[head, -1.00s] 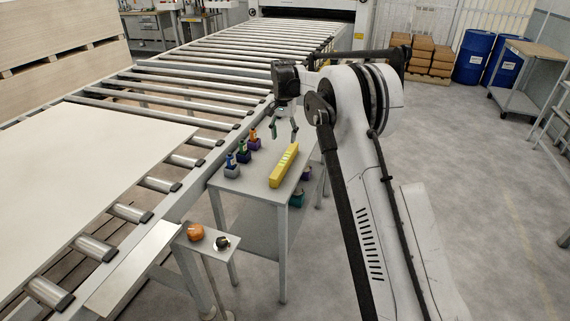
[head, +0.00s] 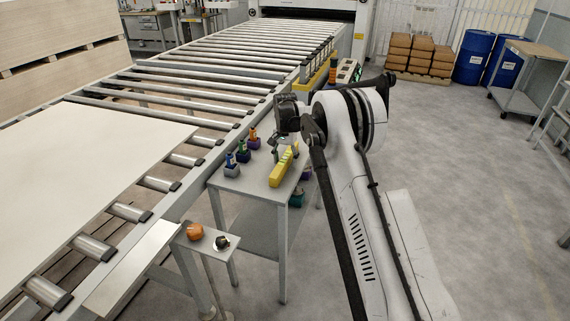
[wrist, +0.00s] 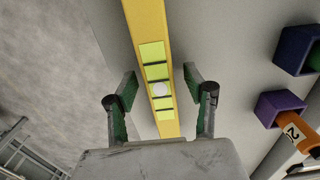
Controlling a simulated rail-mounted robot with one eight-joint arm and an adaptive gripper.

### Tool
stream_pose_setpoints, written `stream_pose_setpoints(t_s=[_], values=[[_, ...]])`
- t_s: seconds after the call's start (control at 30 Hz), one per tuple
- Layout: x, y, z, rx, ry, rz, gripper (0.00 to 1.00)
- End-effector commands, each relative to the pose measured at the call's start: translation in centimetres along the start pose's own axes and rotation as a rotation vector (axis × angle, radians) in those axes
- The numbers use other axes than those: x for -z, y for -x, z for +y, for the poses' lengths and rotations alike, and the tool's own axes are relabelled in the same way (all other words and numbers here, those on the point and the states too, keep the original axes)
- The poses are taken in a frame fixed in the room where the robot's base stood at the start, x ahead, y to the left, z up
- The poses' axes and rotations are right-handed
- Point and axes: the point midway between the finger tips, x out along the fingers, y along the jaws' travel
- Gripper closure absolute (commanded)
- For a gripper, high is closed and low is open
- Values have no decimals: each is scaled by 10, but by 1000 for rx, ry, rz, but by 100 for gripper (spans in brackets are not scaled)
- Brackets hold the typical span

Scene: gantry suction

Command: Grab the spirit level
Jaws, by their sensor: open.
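The spirit level (head: 279,172) is a long yellow bar lying on the small grey table in the head view. In the wrist view the spirit level (wrist: 148,30) runs from the top edge down between my fingers, with yellow-green windows and a pale round spot. My gripper (wrist: 159,82) is open, with one green-and-black finger on each side of the bar and a gap on both sides. In the head view my gripper (head: 283,146) is over the far part of the level and partly hides it. I cannot tell the exact height of the fingertips above the table.
Several small coloured holders with bottles (head: 242,152) stand along the left edge of the grey table (head: 252,187). The roller conveyor (head: 200,150) runs close by on the left. An orange object (head: 195,231) and a dark object (head: 222,242) sit on a lower front shelf.

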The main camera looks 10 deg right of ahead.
Motion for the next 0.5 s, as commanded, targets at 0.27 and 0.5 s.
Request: stream_pose_setpoints(t_s=[0.27, 0.5], values=[[0, -9, 0, 0, 0, 0, 52], [0, -9, 0, 0, 0, 0, 80]])
